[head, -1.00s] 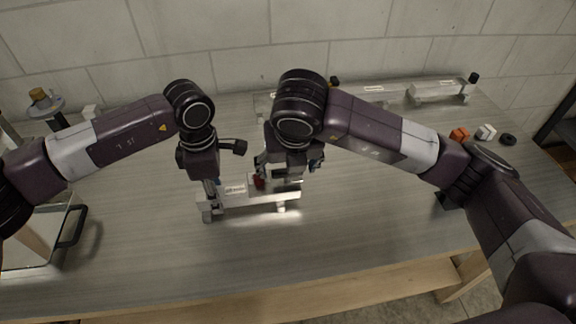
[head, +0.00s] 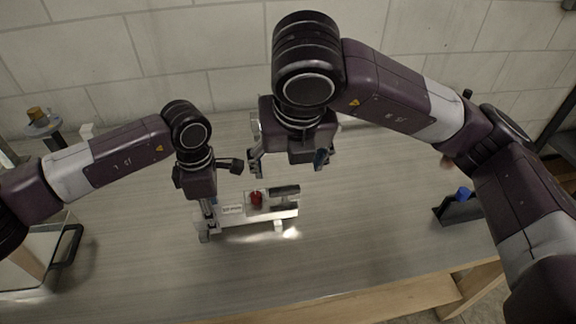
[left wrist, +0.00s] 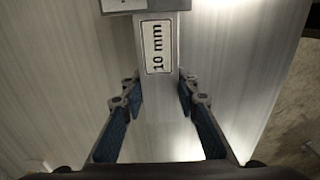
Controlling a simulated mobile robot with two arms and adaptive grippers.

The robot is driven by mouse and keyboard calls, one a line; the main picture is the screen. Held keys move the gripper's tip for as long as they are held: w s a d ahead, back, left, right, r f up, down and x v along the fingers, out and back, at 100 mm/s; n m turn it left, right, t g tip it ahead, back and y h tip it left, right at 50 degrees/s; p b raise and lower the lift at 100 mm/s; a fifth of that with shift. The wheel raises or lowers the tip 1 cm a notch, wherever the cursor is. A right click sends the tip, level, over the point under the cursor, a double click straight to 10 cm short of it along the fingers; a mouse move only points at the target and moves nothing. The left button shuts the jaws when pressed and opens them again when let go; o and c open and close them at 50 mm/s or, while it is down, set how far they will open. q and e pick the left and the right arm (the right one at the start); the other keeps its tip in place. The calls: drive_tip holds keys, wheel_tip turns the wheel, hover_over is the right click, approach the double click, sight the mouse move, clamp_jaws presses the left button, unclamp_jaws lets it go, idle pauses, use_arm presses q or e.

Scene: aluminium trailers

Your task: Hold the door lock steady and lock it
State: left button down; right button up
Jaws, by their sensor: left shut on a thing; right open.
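The door lock (head: 234,222) is a small metal assembly on an aluminium profile, standing on the grey table, with a red part (head: 256,198) and a metal block (head: 285,192) on top. In the left wrist view its bar (left wrist: 157,85) carries a "10 mm" label. My left gripper (head: 208,213) is shut on the left end of the bar, one finger on each side. My right gripper (head: 288,172) is open and empty, above and behind the lock, apart from it. Whether the lock is locked cannot be told.
A black holder with a blue part (head: 462,194) stands at the right of the table (head: 370,215). A glass-like box with a black handle (head: 70,248) is at the left, near a stand with an orange-brown knob (head: 36,113). A block wall (head: 200,60) closes the back.

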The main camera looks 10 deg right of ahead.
use_arm(q)
drive_tip(key=c, duration=1.4)
unclamp_jaws()
